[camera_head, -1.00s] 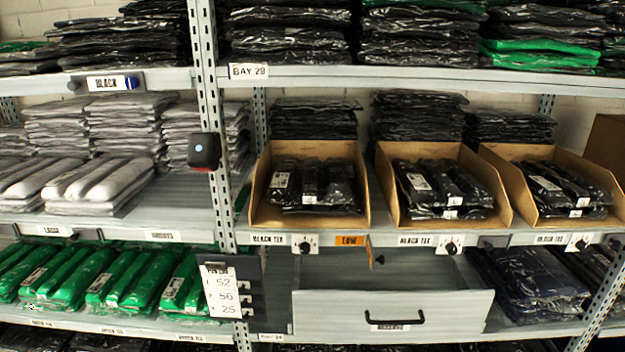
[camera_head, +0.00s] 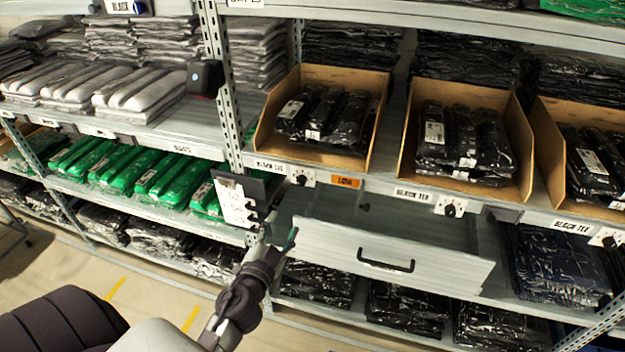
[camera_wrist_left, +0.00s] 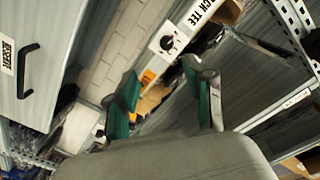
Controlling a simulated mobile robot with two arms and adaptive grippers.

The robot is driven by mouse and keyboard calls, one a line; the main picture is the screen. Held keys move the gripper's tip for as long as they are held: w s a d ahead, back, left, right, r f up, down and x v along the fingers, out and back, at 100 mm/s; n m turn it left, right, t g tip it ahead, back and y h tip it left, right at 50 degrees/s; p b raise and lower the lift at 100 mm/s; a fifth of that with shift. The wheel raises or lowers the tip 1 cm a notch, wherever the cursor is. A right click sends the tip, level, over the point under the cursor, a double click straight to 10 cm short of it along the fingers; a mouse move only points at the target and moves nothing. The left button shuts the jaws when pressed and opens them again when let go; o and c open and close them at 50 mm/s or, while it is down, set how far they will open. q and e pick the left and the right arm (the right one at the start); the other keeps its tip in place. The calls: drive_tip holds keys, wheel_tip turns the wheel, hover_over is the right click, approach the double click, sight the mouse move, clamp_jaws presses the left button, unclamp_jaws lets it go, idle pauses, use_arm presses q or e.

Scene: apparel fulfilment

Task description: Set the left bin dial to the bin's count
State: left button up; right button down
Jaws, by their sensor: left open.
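The left bin (camera_head: 262,128), an open cardboard bin, holds several bagged black tees (camera_head: 318,112). Its dial (camera_head: 302,177), a dark knob on a white plate, sits on the shelf edge below it, between a BLACK TEE label (camera_head: 271,166) and an orange LOW tag (camera_head: 345,182). In the wrist view the dial (camera_wrist_left: 168,42) shows above the fingers; its setting is too small to read. My left gripper (camera_head: 279,232), with green finger pads, is open and empty below the dial, apart from it. The wrist view shows its two fingers (camera_wrist_left: 165,98) spread. My right gripper is out of view.
A half-open grey drawer (camera_head: 400,245) with a black handle juts out right of my left gripper.

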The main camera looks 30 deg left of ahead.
use_arm(q)
drive_tip(key=r, duration=0.1)
drive_tip(key=p, duration=0.2)
approach(300, 184)
drive_tip(key=x, duration=0.9)
drive_tip(key=shift+s+r, duration=0.1)
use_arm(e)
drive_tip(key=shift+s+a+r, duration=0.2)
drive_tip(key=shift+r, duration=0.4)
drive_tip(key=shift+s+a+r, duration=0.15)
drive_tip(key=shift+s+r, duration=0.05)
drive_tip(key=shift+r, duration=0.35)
use_arm(q)
clamp_jaws()
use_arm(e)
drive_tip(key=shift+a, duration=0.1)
